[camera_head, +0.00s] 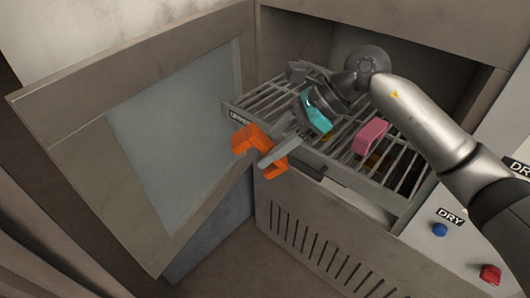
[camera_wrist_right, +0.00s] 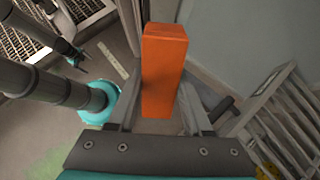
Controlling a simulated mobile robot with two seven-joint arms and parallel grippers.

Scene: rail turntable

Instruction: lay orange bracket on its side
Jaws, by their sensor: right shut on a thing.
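The orange bracket (camera_head: 246,139) is an angular, bent block at the front left corner of the wire rack in the head view. My right gripper (camera_head: 268,160) reaches over the rack from the right and is shut on it. The bracket appears held up in front of the rack's edge, tilted, with one leg pointing down. In the right wrist view the bracket (camera_wrist_right: 164,70) stands between the two fingers as a long orange block. My left gripper (camera_wrist_right: 76,56) seems to show small and dark at the left of that view; its jaws are unclear.
The wire rack (camera_head: 346,176) sticks out of the open cabinet. A pink piece (camera_head: 370,136) lies on it, and a grey piece (camera_head: 297,70) is at its back left. The open door (camera_head: 150,140) stands to the left. Blue (camera_head: 440,229) and red (camera_head: 490,274) buttons are at right.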

